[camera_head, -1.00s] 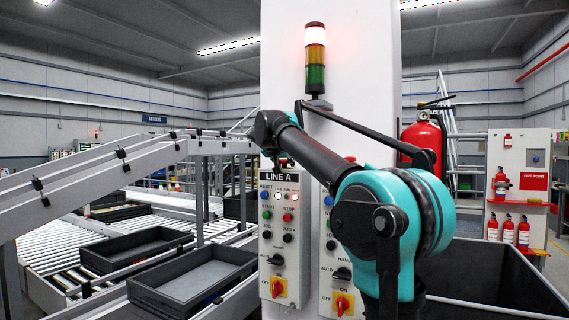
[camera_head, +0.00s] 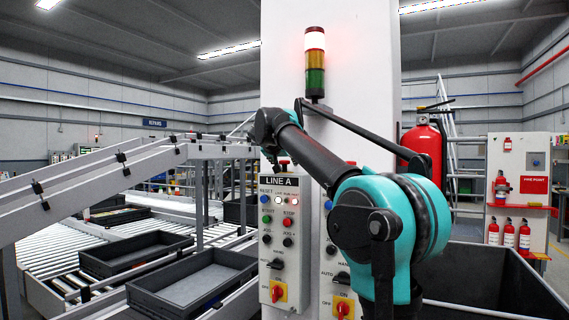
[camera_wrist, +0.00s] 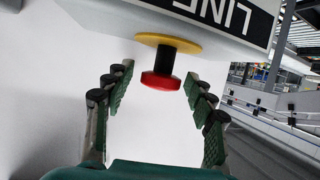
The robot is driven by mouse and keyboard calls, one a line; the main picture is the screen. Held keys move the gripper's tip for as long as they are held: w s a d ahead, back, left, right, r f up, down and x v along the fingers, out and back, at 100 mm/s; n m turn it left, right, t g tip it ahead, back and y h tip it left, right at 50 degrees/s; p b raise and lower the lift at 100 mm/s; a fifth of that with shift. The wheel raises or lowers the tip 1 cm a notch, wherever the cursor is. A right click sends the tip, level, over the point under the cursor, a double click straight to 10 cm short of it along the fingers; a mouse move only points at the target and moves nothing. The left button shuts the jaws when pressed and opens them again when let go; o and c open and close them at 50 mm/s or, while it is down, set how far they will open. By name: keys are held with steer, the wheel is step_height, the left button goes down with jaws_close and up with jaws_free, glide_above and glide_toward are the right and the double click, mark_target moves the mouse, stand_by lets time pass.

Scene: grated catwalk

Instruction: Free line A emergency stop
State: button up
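The line A control box (camera_head: 284,240) is mounted on the white column, with a "LINE A" label at its top. The emergency stop (camera_wrist: 162,79) is a red mushroom head on a black stem with a yellow disc, on the box's top face. In the head view only a small part of it (camera_head: 284,163) shows. My gripper (camera_wrist: 157,76) is open, with one finger on each side of the red head and a clear gap to both. The fingers hold nothing. In the head view my wrist largely hides the gripper.
A second control box (camera_head: 332,250) stands close on the right, partly behind my arm. A stack light (camera_head: 315,60) is fixed on the column above. Conveyors with grey trays (camera_head: 190,281) lie left, a dark bin (camera_head: 490,285) and fire extinguisher (camera_head: 424,140) right.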

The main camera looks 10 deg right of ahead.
steer(key=v, duration=1.2)
stand_by(0.4)
